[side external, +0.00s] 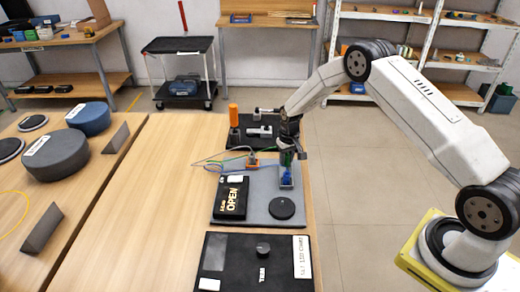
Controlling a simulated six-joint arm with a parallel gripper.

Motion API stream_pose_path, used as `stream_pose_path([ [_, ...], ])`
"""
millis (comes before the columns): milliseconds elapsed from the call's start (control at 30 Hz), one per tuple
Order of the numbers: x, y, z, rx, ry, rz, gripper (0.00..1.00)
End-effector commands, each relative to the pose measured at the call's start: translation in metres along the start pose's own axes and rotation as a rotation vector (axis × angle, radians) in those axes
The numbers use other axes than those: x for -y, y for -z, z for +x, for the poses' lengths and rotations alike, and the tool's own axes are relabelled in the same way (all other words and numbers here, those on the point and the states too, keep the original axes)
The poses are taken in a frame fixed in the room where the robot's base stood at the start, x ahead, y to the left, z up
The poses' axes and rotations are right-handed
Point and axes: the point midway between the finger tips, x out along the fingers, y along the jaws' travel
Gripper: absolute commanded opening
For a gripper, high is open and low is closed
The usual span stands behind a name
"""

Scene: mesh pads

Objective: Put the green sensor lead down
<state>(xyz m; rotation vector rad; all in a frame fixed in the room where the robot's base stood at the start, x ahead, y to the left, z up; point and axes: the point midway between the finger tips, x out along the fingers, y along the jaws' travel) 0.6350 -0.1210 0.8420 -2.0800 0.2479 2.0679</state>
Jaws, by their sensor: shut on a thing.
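My gripper (287,149) points down above the right part of a grey mesh pad (262,213). It is shut on the green plug of the green sensor lead (286,158). The plug is upright just over a grey block with a blue part (286,174); I cannot tell whether they touch. Thin green and blue wires arch left from near my gripper over the pad. A small orange connector (252,161) stands at the pad's back edge, left of my gripper. The fingertips are small and partly hidden.
On the pad are a black box marked OPEN (232,196) and a round black disc (282,208). A black panel with a knob (255,264) lies in front. Behind, a black base (256,140) carries an orange cylinder (233,115). The wooden table is bare left of the pad.

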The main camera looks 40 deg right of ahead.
Motion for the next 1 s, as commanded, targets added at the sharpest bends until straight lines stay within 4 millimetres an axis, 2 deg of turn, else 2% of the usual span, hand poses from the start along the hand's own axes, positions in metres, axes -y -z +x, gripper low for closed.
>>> stream_pose_path([
  [333,-0.0001,0.0000,0.0048,0.000,0.000,0.000,0.00],
  [367,-0.0001,0.0000,0.0048,0.000,0.000,0.000,0.41],
  [400,-0.0001,0.0000,0.0048,0.000,0.000,0.000,0.54],
  [467,-0.0001,0.0000,0.0048,0.000,0.000,0.000,0.70],
  [833,-0.0001,0.0001,0.0037,-0.001,0.000,0.000,0.70],
  [1000,0.0001,0.0004,-0.0028,-0.002,0.000,0.000,0.70],
])
